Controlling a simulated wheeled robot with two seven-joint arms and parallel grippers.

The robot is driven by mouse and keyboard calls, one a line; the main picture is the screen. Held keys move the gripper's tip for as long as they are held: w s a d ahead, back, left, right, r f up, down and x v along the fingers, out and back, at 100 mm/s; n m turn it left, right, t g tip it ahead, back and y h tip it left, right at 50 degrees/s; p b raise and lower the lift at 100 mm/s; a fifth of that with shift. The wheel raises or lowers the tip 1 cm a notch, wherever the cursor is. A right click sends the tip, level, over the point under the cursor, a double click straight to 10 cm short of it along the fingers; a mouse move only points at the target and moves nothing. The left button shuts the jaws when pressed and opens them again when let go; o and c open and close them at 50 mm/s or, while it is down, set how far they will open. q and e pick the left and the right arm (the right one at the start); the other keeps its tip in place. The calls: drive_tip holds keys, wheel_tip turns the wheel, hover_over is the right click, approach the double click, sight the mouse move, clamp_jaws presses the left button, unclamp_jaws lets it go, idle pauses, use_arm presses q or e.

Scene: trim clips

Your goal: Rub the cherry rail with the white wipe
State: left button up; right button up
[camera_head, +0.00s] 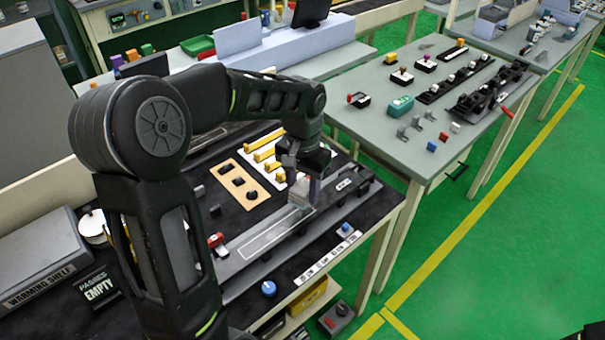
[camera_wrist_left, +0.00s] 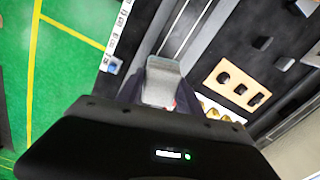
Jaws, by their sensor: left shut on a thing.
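My left gripper (camera_head: 306,178) is shut on a pale grey-white wipe (camera_head: 301,191), over the right part of a long grey rail fixture (camera_head: 262,239) on the black bench. The wipe (camera_wrist_left: 162,80) also shows between the fingers in the left wrist view, in line with the long rail (camera_wrist_left: 187,28). I cannot tell whether it touches the rail. A red clamp (camera_head: 216,241) stands at the rail's left end. No rail looks clearly cherry-coloured. My right gripper is not seen.
A tan board with black pieces (camera_head: 239,181) and yellow clips (camera_head: 266,149) lie behind the rail. A blue knob (camera_head: 268,288) and a label strip (camera_head: 325,258) are along the front.

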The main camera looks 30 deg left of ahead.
use_arm(q)
drive_tip(key=shift+r+p, duration=0.3)
drive_tip(key=shift+r, duration=1.05)
